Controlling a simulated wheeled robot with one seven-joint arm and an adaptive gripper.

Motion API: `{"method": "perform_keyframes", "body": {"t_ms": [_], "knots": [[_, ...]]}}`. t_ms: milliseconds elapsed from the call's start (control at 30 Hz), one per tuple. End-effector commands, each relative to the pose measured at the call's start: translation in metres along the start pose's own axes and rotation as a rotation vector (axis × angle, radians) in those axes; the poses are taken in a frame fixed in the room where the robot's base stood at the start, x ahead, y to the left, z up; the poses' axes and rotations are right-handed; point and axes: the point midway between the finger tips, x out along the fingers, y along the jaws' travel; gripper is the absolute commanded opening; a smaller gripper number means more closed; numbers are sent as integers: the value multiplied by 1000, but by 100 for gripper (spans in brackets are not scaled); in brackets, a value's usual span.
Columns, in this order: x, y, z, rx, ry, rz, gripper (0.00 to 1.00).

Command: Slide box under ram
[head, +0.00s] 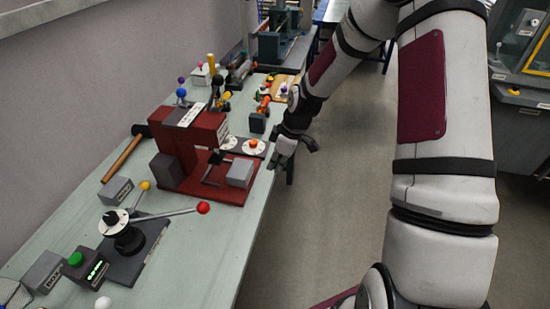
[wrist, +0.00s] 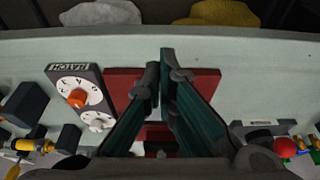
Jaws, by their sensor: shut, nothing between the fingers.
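A red press (head: 186,135) stands on the bench, with a flat red base plate (head: 205,192) in front of its body. A light grey box (head: 240,172) sits on the right part of that plate, beside a dark slanted part (head: 213,168); I cannot tell how close the ram is. My gripper (head: 291,158) is shut and empty, to the right of the box and apart from it, near the bench's right edge. In the wrist view the gripper fingers (wrist: 166,75) lie over the red base plate (wrist: 120,82); the box is not clearly visible there.
A dial panel (wrist: 78,92) marked with letters lies beside the press. The aisle floor (head: 320,215) right of the bench is clear.

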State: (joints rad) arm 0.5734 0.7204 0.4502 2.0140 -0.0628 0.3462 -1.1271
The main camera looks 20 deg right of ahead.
Motion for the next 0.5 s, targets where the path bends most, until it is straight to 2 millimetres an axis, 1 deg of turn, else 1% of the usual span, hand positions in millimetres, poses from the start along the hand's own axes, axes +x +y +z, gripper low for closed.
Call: {"method": "perform_keyframes", "body": {"t_ms": [33,100,267,333,500], "knots": [[11,-2,0,-1,-1,-4,0],[25,-2,0,0,-1,-4,0],[55,-2,0,0,-2,-4,0],[56,-1,-13,-3,0,0,0],[61,0,-30,-1,-1,1,0]]}}
